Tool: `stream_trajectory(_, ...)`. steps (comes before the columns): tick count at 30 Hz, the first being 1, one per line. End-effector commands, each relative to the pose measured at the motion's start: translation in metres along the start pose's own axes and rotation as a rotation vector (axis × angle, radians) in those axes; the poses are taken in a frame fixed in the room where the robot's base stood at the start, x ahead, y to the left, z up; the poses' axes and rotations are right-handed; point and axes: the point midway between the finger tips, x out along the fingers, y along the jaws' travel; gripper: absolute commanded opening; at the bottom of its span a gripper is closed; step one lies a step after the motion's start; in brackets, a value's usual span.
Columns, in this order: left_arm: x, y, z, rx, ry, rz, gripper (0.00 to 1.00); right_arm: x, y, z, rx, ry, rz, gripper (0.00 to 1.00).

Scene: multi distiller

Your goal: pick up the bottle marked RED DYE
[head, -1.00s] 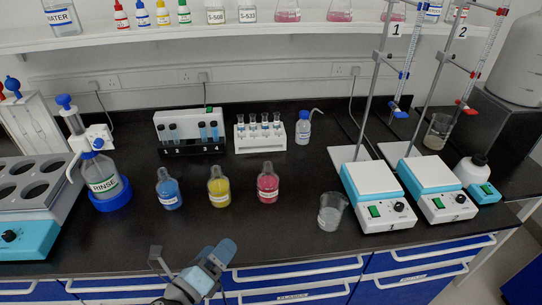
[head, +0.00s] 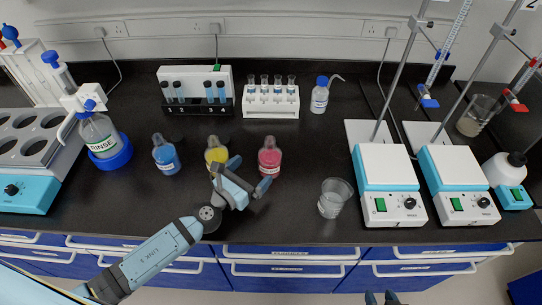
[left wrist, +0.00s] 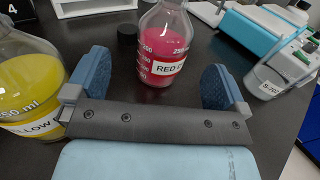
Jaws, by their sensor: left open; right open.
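The red dye bottle (head: 270,157) stands upright on the black bench at the right end of a row of three bottles. In the left wrist view the bottle (left wrist: 163,48) shows red liquid and a label partly reading RED. My left gripper (head: 249,175) is open just in front of it, fingers pointing at it. In the left wrist view the bottle is beyond and between the two blue fingertips, with nothing held. My right gripper (head: 380,298) shows only its fingertips at the bottom edge, apart and empty.
The yellow bottle (head: 215,150) stands very close to my left gripper's left finger; I cannot tell whether they touch. A blue bottle (head: 165,155) is further left. A beaker (head: 334,198) stands to the right, before the hotplates (head: 388,168). A tube rack (head: 271,101) is behind.

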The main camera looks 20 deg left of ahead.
Motion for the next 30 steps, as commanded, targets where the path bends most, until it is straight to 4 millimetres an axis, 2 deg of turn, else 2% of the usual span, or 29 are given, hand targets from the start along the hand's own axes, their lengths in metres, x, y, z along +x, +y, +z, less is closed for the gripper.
stream_trajectory(3, 0.018, 0.0, 0.001, 0.0, -0.001, 0.001, 1.0, -0.002, 0.0, -0.004, 0.0, 0.0, 0.0, 0.43)
stream_trajectory(10, 0.034, -0.001, -0.001, 0.0, -0.001, 0.001, 1.0, -0.003, 0.0, -0.005, 0.001, 0.0, 0.0, 0.43)
stream_trajectory(18, 0.072, -0.007, -0.005, 0.0, -0.001, 0.001, 1.0, -0.004, -0.001, -0.007, 0.002, 0.0, 0.0, 0.43)
stream_trajectory(27, 0.078, -0.007, -0.005, 0.0, 0.001, 0.0, 1.0, -0.004, -0.001, -0.007, 0.002, 0.001, 0.0, 0.43)
stream_trajectory(28, 0.078, -0.007, -0.005, 0.0, 0.001, 0.0, 0.98, -0.004, -0.001, -0.007, 0.002, 0.001, 0.0, 0.43)
stream_trajectory(30, 0.078, -0.007, -0.005, 0.0, 0.0, 0.0, 0.82, -0.004, -0.001, -0.007, 0.001, 0.001, 0.0, 0.43)
